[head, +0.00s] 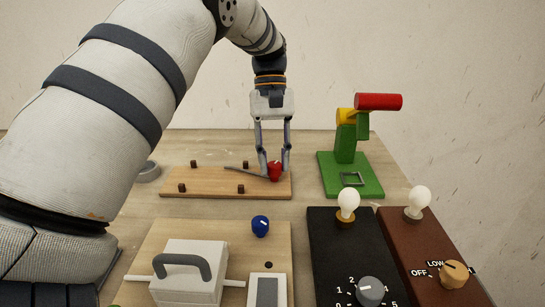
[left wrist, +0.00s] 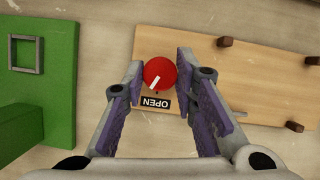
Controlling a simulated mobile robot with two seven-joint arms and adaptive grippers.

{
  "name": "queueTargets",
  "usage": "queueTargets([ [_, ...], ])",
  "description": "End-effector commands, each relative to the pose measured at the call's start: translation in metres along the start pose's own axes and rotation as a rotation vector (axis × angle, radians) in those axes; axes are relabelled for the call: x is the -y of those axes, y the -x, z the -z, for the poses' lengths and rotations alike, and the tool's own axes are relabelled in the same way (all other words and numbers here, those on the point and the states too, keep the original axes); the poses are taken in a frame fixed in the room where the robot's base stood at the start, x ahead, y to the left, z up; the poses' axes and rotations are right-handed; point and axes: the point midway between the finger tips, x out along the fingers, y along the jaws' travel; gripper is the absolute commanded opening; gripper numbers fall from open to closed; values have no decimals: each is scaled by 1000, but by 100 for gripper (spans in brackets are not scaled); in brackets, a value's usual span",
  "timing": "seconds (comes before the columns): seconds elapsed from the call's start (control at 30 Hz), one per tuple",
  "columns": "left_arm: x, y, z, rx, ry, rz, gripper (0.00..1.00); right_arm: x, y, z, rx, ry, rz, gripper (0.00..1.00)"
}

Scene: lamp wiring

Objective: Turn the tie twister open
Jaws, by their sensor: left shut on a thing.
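The red knob (head: 274,172) stands at the right end of a wooden board (head: 215,182) with several dark pegs. I take this knob for the tie twister. My left gripper (head: 273,176) comes down from above with its fingers on both sides of the knob, shut on it. In the left wrist view the knob (left wrist: 160,73) sits between the purple finger pads (left wrist: 160,65). A thin grey strip (head: 242,171) lies by the knob on the board. My right gripper is not in view.
A green stand (head: 350,175) with yellow and red parts is right of the board. In front are a blue knob (head: 260,226), a white box with a grey handle (head: 188,270), a black panel (head: 335,250) and a brown panel (head: 425,245) with bulbs. A grey ring-like item (head: 148,172) is left.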

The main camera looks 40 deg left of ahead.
Motion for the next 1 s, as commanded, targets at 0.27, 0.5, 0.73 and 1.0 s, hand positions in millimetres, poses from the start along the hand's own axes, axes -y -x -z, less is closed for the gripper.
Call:
queueTargets([
  [0.27, 2, 2, -1, -4, 207, -90, 0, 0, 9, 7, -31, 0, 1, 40],
  [0.5, 3, 1, 0, -3, 334, -142, 0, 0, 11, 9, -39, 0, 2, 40],
  [0.73, 3, 1, 0, -2, 400, -169, 0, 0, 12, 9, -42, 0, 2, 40],
  [1.0, 3, 0, 0, -2, 422, -177, 0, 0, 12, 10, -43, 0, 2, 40],
])
